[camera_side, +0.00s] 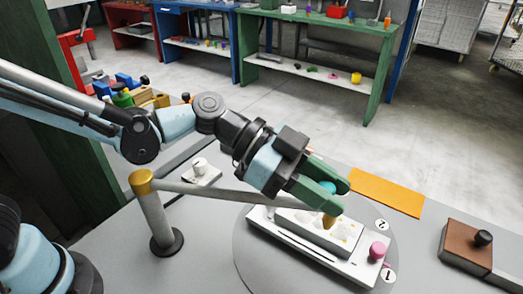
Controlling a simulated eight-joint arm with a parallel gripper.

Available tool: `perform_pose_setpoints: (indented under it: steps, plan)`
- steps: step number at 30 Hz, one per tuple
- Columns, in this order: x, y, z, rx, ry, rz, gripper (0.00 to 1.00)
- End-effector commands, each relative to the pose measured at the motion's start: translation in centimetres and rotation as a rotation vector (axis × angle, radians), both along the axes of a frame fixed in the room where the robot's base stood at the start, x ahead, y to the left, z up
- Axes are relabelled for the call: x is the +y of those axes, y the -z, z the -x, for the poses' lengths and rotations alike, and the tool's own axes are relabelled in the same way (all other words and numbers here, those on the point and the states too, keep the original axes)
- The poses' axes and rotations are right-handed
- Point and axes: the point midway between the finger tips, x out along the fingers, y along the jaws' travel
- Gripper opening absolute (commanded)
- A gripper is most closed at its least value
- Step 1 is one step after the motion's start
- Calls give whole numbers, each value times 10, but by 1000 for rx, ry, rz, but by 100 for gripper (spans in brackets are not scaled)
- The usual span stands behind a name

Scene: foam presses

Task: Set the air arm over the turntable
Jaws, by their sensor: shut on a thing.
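The air arm is a grey tube (215,193) reaching right from a gold-capped post (155,215). Its far part passes behind my gripper, and a gold tip (329,221) shows below the fingers. My gripper (328,186) has green fingers shut on a teal knob between them, which appears to belong to the air arm; the knob is mostly hidden. The turntable (250,270) is a flat grey disc carrying a long white mould block with pale cavities and a pink knob (377,250). The gold tip appears over the mould; any gap cannot be told.
Round labels "1" (389,275) and "2" (382,224) lie at the turntable's right side. A brown block with a black knob (467,248) stands right. An orange mat (386,192) lies behind. A small white block with a knob (201,170) stands behind the tube.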

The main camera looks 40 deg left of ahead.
Motion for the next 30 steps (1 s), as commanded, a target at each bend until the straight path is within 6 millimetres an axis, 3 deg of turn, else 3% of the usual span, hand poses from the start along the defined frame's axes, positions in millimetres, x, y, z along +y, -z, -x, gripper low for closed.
perform_pose_setpoints:
  steps: [6,12,29,30]
  plan:
    - [20,0,-34,0,-135,-1,0]
    - [32,1,-50,0,-207,-2,0]
    - [39,1,-60,-5,-247,-5,0]
    - [39,1,-60,-5,-247,-5,38]
